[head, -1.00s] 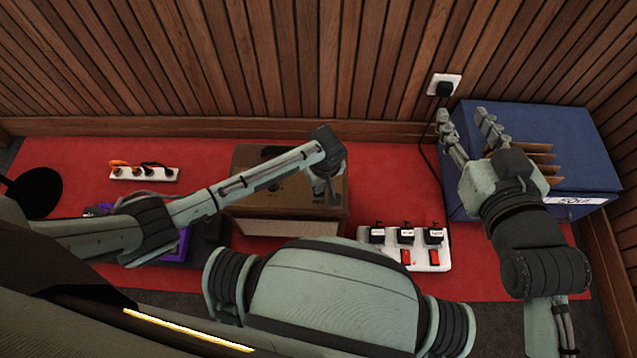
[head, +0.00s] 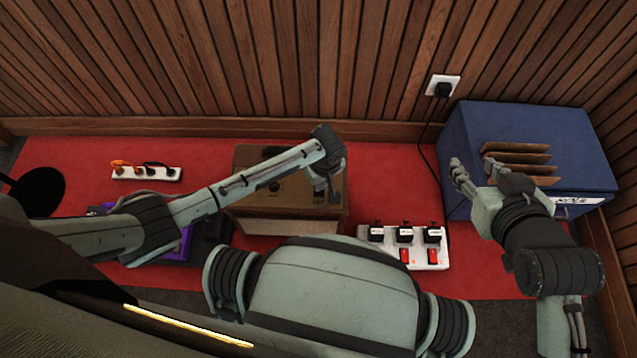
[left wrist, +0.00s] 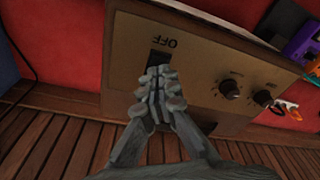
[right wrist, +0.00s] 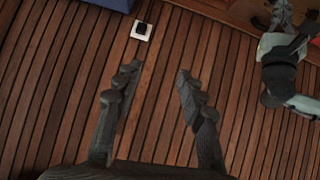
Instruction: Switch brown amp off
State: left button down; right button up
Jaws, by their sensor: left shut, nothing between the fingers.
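The brown amp (head: 300,213) stands on the red carpet, partly covered by my left arm in the head view. In the left wrist view, its panel (left wrist: 205,55) shows an "OFF" label (left wrist: 164,42) beside a dark switch (left wrist: 158,59) and two black knobs. My left gripper (head: 328,190) is shut and empty at the amp's panel. In the left wrist view its fingertips (left wrist: 160,74) overlap the switch and hide part of it; I cannot tell if they touch. My right gripper (head: 472,163) is open and empty in front of the blue box; it also shows in the right wrist view (right wrist: 155,70).
A blue box (head: 545,135) with brown dividers stands at the right. A white power strip (head: 430,257) with black plugs and red switches lies right of the amp. Another strip (head: 146,174) lies at the left. A wall outlet (head: 443,88) holds a black plug with a cable.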

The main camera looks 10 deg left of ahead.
aim_at(319, 193)
pick_arm(q)
jog(key=shift+r+p, duration=0.8)
jog(key=shift+p, duration=0.1)
jog(key=shift+r+p, duration=0.75)
jog(key=shift+p, duration=0.15)
pick_arm(e)
jog(key=shift+s+d+f+m+g+h, duration=0.7)
jog(key=shift+s+d+f+g+h, duration=0.9)
jog(key=shift+s+d+f+g, duration=2.8)
pick_arm(q)
jog(key=shift+r+p, duration=0.4)
jog(key=shift+p, duration=0.05)
jog(key=shift+r+p, duration=0.65)
jog(key=shift+p, duration=0.15)
pick_arm(e)
jog(key=shift+t, duration=0.6)
jog(key=shift+s+d+f, duration=0.1)
jog(key=shift+d+f, duration=0.05)
jog(key=shift+f, duration=1.05)
jog(key=shift+s+d+f, duration=0.1)
jog(key=shift+f, duration=1.1)
pick_arm(q)
jog(key=shift+s, duration=0.15)
